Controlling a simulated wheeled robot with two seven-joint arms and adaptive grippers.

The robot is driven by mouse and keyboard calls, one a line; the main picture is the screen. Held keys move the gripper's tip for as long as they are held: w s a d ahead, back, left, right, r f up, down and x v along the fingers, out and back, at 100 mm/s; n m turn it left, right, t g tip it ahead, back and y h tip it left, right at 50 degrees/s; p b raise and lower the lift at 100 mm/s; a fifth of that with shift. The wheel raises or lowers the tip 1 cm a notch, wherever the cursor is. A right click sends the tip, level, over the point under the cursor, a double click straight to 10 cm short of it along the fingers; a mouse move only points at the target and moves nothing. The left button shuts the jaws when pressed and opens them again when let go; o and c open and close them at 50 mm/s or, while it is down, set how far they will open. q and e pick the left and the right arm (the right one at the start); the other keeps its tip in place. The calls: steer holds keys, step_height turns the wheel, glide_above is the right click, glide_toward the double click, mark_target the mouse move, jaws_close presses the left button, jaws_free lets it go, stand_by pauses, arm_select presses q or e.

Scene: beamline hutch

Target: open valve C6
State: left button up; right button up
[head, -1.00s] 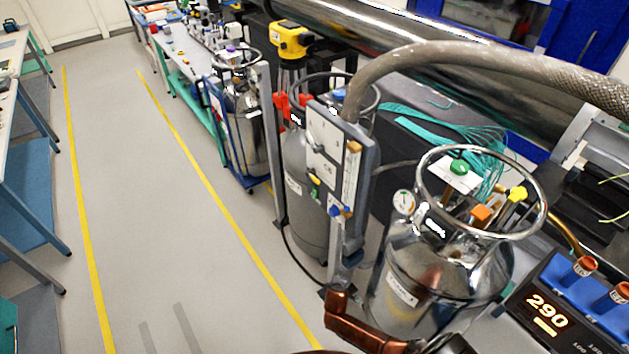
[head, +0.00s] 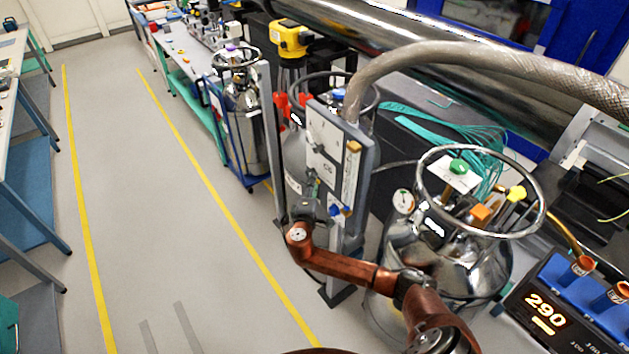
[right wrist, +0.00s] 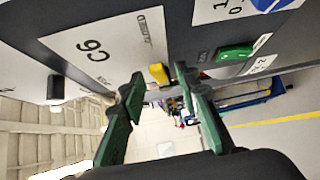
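The grey valve panel (head: 368,165) stands upright in front of a steel dewar. Its white C6 label plate (right wrist: 95,48) fills the upper left of the right wrist view. A small yellow valve handle (right wrist: 158,73) sticks out at the lower right edge of that plate. My right gripper (right wrist: 160,84) has green fingers spread apart, one on each side of the yellow handle, with gaps visible. In the head view my right gripper (head: 315,184) is at the panel's face and hides the handle there. My left gripper is out of view.
A green handle (right wrist: 235,53) sits on the panel right of the C6 plate. A blue handle (head: 336,210) is low on the panel. A shiny dewar (head: 440,265) with a ring handle stands beside my right arm. Open floor (head: 150,200) lies to the left.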

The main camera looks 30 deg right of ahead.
steer(key=shift+x, duration=1.1)
steer(key=shift+f, duration=0.1)
jaws_close()
